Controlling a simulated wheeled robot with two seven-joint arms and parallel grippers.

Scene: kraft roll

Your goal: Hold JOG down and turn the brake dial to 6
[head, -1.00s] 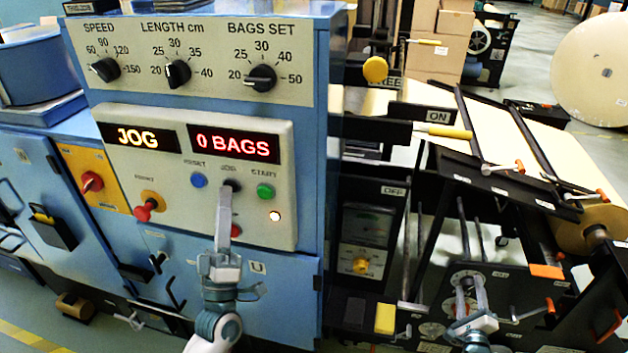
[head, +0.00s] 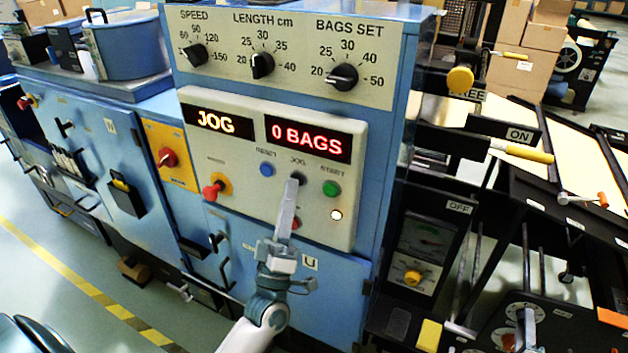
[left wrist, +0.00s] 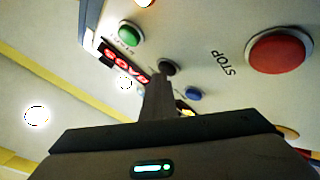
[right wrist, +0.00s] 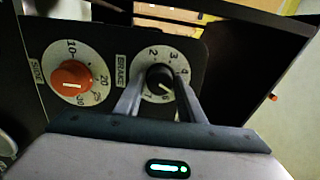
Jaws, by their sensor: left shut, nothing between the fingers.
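In the head view my left gripper (head: 296,182) is shut with nothing between its fingers. Its tips are at the dark JOG button (left wrist: 168,68) and hide part of it; whether the button is down I cannot tell. The panel display (head: 222,121) reads JOG. In the right wrist view the fingers of my right gripper (right wrist: 161,76) stand on either side of the black knob of the brake dial (right wrist: 158,82). Whether they touch it I cannot tell.
The red STOP button (left wrist: 280,52), green START button (head: 331,188) and blue RESET button (head: 267,170) are close to my left gripper. An orange knob (right wrist: 72,84) with its own scale sits left of the brake dial. Black frame bars surround that plate.

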